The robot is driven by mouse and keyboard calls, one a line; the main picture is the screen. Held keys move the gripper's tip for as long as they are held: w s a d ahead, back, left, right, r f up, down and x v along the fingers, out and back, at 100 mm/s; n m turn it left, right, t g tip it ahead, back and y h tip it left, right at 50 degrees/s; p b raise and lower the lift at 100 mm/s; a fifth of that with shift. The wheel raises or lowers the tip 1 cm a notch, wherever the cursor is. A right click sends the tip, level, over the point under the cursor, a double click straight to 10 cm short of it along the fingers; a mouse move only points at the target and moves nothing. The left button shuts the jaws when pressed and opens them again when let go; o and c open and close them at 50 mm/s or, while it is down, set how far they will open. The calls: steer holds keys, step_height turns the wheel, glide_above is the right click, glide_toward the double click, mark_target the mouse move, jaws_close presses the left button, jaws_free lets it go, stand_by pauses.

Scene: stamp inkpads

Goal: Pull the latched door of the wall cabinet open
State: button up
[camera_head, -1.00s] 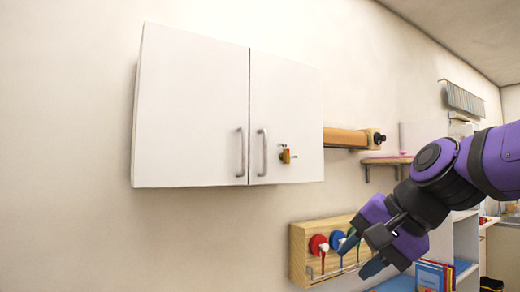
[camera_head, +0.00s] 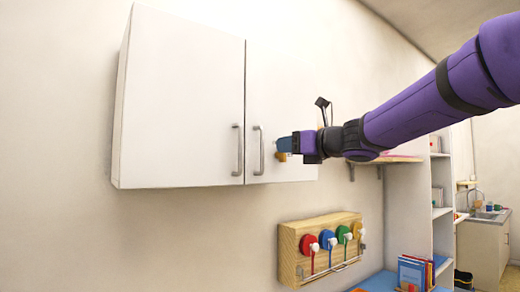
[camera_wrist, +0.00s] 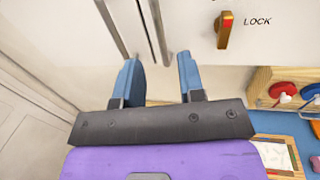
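The white wall cabinet (camera_head: 180,100) has two doors, both closed. The right door (camera_head: 280,90) carries a vertical metal handle (camera_head: 258,150) and an orange latch knob (camera_head: 281,157), partly hidden behind my gripper. In the wrist view the red-orange latch knob (camera_wrist: 224,32) stands roughly upright beside the word LOCK. My gripper (camera_head: 284,145) is in front of the right door, just right of its handle. In the wrist view my gripper (camera_wrist: 158,62) is open and empty, and the handle's lower end (camera_wrist: 161,48) appears between the blue fingertips. I cannot tell the depth gap.
The left door's handle (camera_head: 237,150) is close beside the right one. Below the cabinet, a wooden rack (camera_head: 290,245) with several coloured round pieces is fixed to the wall. A white shelf unit (camera_head: 405,200) stands to the right. Space in front of the left door is clear.

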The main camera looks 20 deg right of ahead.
glide_above(262, 169)
steer(key=shift+w+d, duration=0.1)
steer(key=shift+w, duration=0.25)
jaws_close()
